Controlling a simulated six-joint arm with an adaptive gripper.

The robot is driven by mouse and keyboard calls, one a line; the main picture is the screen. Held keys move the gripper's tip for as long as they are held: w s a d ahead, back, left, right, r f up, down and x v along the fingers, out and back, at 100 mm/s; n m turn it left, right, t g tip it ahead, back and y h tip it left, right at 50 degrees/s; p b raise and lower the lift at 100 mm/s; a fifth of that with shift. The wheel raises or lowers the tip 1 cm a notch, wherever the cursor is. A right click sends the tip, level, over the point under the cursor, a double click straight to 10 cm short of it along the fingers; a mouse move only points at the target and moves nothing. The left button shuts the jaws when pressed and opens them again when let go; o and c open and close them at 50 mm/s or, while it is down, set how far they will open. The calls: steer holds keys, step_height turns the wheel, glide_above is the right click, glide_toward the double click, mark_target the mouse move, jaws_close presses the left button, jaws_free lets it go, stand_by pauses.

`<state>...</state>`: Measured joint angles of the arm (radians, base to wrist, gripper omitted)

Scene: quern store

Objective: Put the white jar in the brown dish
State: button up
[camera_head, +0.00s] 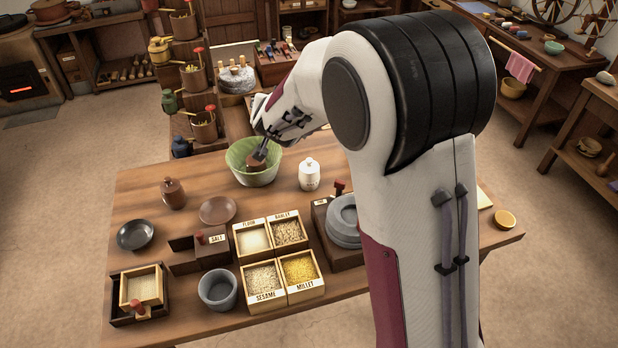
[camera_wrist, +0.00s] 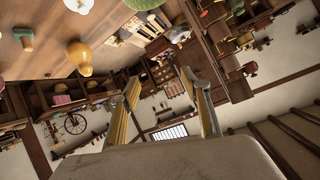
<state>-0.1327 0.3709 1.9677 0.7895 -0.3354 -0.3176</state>
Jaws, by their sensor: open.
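The white jar (camera_head: 309,174) stands upright with its lid on, on the wooden table, right of the green bowl. A white shape at the top edge of the wrist view (camera_wrist: 80,5) looks like it. The brown dish (camera_head: 217,210) is shallow, looks empty and lies left of and nearer than the jar. My gripper (camera_head: 262,150) appears over the green bowl, left of the jar and apart from it. In the wrist view my gripper (camera_wrist: 165,95) has its fingers spread, with nothing between them.
The green bowl (camera_head: 241,173) stands at the table's back. A brown jar (camera_head: 173,194) and a dark dish (camera_head: 135,235) are left of the brown dish. The salt box (camera_head: 216,254) and grain boxes (camera_head: 302,293) stand in front. My arm hides much of the table's right side.

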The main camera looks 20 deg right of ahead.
steer(key=w+d+f+m+h, duration=0.2)
steer(key=w+d+f+h, duration=0.2)
steer(key=f, duration=0.5)
steer(key=m+g+h, duration=0.2)
steer(key=h, duration=0.2)
glide_above(306, 170)
steer(key=w, duration=0.2)
steer(key=f, duration=0.9)
steer(key=shift+s+d+f, duration=0.15)
steer(key=shift+d+f, duration=0.25)
steer(key=shift+s+d+f, duration=0.2)
steer(key=shift+d+f, duration=0.05)
steer(key=shift+f, duration=0.15)
steer(key=shift+f, duration=2.9)
